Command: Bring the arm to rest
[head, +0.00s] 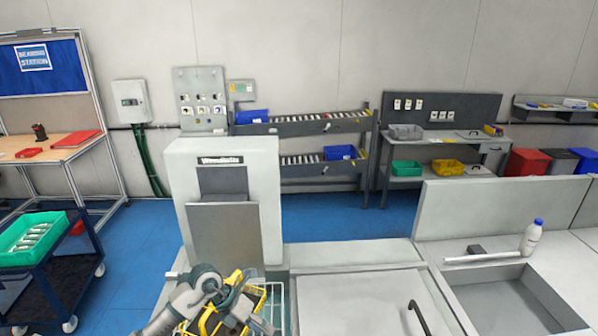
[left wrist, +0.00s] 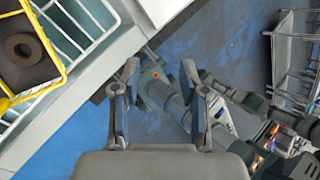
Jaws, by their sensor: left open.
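My left gripper (head: 208,288) shows at the bottom of the head view, with its arm coming in from the lower left. It overlaps a yellow-rimmed wire basket (head: 270,292) there, and its fingertips are hard to make out. In the left wrist view, the two fingers of the left gripper (left wrist: 160,78) are spread apart with nothing between them. The yellow basket (left wrist: 50,45) is at the upper left of that view, apart from the fingers, with a dark ring-shaped part in it. My right gripper is not in view.
A grey machine (head: 262,190) stands just behind the gripper. A white bottle with a blue cap (head: 532,238) stands on the counter at right, beside a sunken basin (head: 515,300). A cart with a green bin (head: 30,240) is at left. Blue floor is clear beyond.

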